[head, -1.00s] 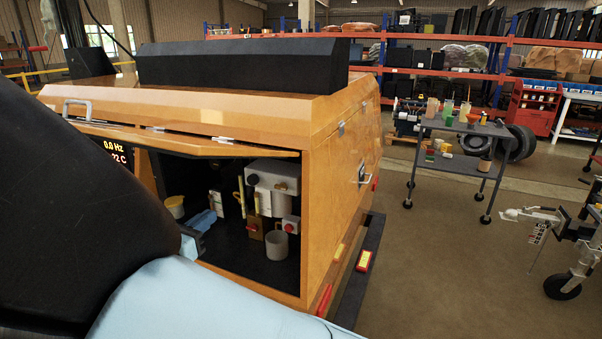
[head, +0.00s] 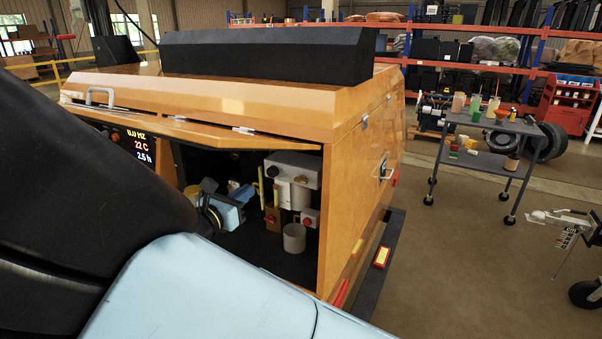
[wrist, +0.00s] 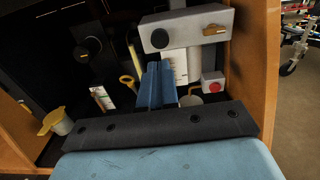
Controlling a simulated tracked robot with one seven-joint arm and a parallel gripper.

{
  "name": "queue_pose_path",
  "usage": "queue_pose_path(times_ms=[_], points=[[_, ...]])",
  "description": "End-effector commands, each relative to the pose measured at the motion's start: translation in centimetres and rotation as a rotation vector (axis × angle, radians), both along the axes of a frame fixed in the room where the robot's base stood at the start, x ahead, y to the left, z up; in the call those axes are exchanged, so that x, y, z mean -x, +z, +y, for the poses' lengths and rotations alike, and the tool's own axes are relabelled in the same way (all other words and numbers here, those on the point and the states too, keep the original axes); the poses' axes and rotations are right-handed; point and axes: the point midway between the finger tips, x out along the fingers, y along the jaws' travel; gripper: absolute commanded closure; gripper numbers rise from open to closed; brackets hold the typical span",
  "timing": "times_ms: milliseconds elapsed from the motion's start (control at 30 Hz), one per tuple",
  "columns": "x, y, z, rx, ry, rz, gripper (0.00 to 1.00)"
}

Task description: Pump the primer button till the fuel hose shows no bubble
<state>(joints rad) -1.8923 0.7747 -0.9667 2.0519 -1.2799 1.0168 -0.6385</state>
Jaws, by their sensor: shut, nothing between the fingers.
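In the open bay of the orange housing stands a grey filter head (head: 292,170) with a white body below it. In the wrist view the filter head (wrist: 186,30) carries a round black button (wrist: 159,38), which appears to be the primer, and a brass fitting (wrist: 214,29). A pale yellow tube (head: 261,187), perhaps the fuel hose, stands left of it; it is too small to tell any bubble. My gripper (head: 243,193) is inside the bay, left of the filter. In the wrist view its blue fingers (wrist: 157,82) are shut and empty, appearing below the black button, apart from it.
A grey cup (head: 294,237) stands on the bay floor below a small box with a red button (head: 310,219). A brown block (head: 274,217) is beside them. The raised flap (head: 200,134) overhangs the bay. A yellow funnel-like cup (wrist: 55,122) is at left.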

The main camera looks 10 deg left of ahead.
Motion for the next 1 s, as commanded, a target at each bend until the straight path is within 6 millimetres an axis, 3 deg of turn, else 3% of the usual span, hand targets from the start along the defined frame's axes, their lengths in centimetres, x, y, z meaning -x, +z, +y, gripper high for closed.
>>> queue_pose_path(times_ms=[300, 500, 1000], points=[[-5.0, 0.0, -2.0, 0.002, 0.001, -0.001, 1.0], [-7.0, 0.0, -2.8, 0.002, 0.002, -0.001, 1.0], [-7.8, 0.0, -3.1, 0.0, 0.004, 0.0, 1.0]])
